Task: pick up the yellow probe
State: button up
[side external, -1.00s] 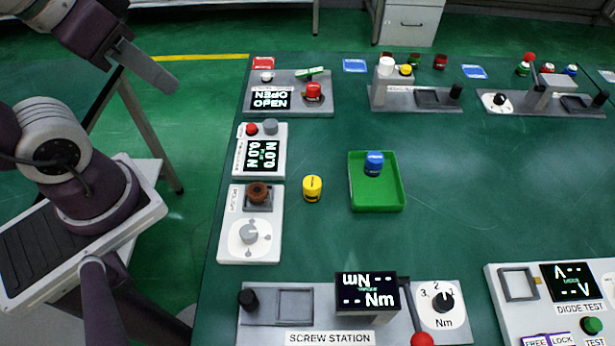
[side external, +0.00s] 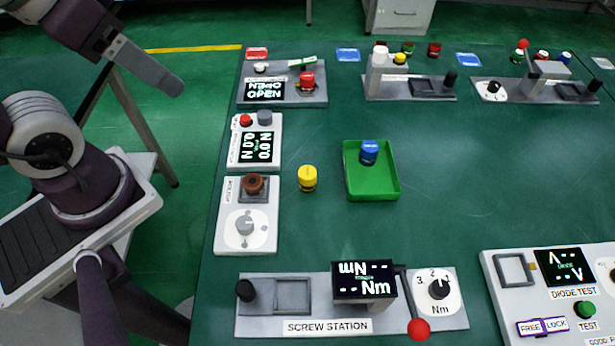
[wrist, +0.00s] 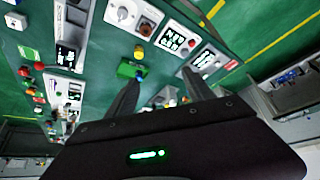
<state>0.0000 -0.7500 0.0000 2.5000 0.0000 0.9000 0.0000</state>
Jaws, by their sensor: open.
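A short yellow cylinder with a dark band, apparently the yellow probe (side external: 307,178), stands upright on the green table. It is left of the green tray and right of the dial station. In the wrist view the yellow probe (wrist: 139,52) shows small, well beyond the fingertips. My gripper (side external: 172,85) is at the upper left in the side view, raised and off the table's left edge, far from the probe. In the wrist view my gripper (wrist: 160,78) has its two dark fingers apart with nothing held between them.
The green tray (side external: 373,193) holds a blue cylinder (side external: 369,152). A dial station with a brown knob (side external: 254,184) stands left of the probe, and the screw station (side external: 300,325) is in front. Table right of the tray is clear.

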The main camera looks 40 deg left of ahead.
jog(key=m+g+h, duration=0.2)
jog(key=m+g, duration=0.4)
jog(key=m, duration=1.2)
send_over(307, 172)
jog(key=a, duration=0.2)
jog(key=f, duration=2.5)
jog(key=shift+s+d, duration=0.15)
jog(key=shift+s, duration=0.1)
jog(key=f, duration=0.2)
jog(key=d+f, duration=0.1)
jog(key=f, duration=0.1)
jog(key=d+f, duration=0.1)
jog(key=f, duration=0.2)
jog(key=shift+w+f, duration=0.1)
jog(key=shift+w, duration=0.2)
jog(key=shift+a, duration=0.1)
grip_shut()
